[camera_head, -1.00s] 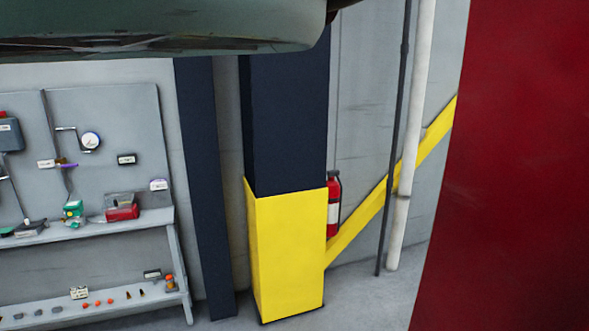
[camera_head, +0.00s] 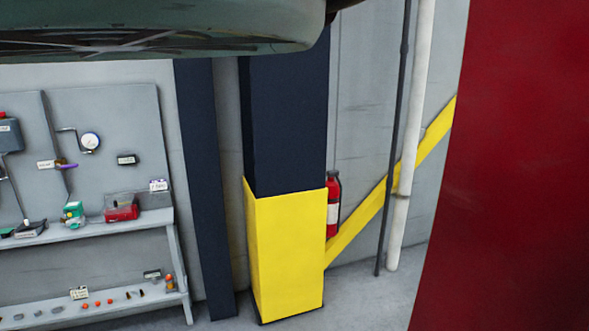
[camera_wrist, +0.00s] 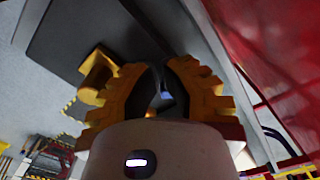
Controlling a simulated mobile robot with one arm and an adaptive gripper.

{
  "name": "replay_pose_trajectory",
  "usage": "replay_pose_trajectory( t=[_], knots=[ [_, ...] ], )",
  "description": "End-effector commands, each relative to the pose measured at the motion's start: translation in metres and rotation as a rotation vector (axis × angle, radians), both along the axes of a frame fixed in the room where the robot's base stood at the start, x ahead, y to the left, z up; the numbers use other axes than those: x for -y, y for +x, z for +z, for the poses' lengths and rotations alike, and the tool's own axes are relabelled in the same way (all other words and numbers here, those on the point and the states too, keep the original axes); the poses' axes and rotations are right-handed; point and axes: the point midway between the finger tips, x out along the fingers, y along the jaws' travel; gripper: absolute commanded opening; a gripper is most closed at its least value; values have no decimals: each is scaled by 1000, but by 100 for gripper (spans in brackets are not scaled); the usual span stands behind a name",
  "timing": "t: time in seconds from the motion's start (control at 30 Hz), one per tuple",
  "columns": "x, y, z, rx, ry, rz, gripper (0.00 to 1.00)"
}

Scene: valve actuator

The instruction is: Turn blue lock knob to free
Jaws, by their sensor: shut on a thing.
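My gripper (camera_wrist: 158,72) shows in the wrist view, its two orange-yellow ridged fingers with dark inner pads closed in. A small blue-grey bit of the blue lock knob (camera_wrist: 166,96) shows in the narrow gap between the fingers. Most of it is hidden by them, and I cannot tell which way it is turned. A dark grey panel or housing (camera_wrist: 75,35) lies behind the fingers, with a yellow handle-like part (camera_wrist: 97,72) just left of the left finger. The head view shows neither the knob nor my gripper.
In the head view a navy and yellow pillar (camera_head: 285,250) stands mid-picture, with a fire extinguisher (camera_head: 333,205) beside it. A grey shelf with small tools (camera_head: 150,220) is at left. A large red surface (camera_head: 520,170) fills the right side. Grey floor shows between them.

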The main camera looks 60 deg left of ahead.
Motion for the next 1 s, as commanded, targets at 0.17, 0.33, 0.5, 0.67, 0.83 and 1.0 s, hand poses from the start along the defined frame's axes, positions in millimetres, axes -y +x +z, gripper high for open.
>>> replay_pose_trajectory(
  t=[0.17, 0.33, 0.5, 0.67, 0.83, 1.0],
  knots=[
    [-6, 2, 1, -1, 0, 3, 0],
    [-6, 3, 12, 1, 1, 3, 0],
    [-7, 3, 32, 1, 1, 5, 0],
    [-8, 4, 50, 0, 1, 7, 0],
    [-8, 3, 61, -1, 1, 7, 0],
    [-8, 3, 60, -1, 1, 7, 0]
  ],
)
